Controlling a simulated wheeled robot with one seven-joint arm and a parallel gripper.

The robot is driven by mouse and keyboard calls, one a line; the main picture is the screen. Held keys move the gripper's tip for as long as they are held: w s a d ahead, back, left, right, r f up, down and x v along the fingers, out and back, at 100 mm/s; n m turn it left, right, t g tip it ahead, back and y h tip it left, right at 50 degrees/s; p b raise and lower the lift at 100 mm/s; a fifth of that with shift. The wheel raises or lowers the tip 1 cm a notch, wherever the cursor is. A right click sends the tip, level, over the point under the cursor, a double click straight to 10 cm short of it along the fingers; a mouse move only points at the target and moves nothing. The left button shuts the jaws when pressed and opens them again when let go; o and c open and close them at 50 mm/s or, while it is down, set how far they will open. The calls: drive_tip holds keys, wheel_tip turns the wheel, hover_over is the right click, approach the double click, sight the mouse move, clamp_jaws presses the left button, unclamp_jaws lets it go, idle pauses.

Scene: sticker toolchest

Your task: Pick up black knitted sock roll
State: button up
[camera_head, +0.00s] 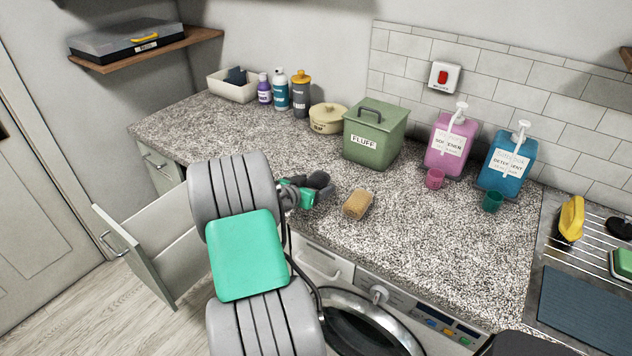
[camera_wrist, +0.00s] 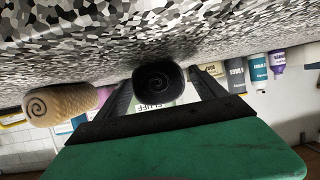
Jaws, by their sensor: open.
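The black knitted sock roll (camera_wrist: 158,80) lies on the speckled counter, its spiral end facing the wrist camera. My gripper (camera_wrist: 162,92) is open, with one finger on each side of the roll. Whether the fingers touch it cannot be told. In the head view my gripper (camera_head: 309,193) is low over the counter near its front edge, and the black roll (camera_head: 319,180) shows as a dark shape at its tip, partly hidden by it.
A tan knitted roll (camera_head: 358,204) lies right of my gripper; it also shows in the wrist view (camera_wrist: 62,103). A green FLUFF bin (camera_head: 372,150) and a cream tin (camera_head: 327,119) stand behind. Pink (camera_head: 450,145) and blue (camera_head: 506,165) dispensers stand right. An open drawer (camera_head: 160,255) is at left.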

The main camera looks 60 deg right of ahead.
drive_tip(key=c, duration=1.5)
drive_tip(key=shift+o, duration=0.2)
drive_tip(key=shift+r, duration=0.1)
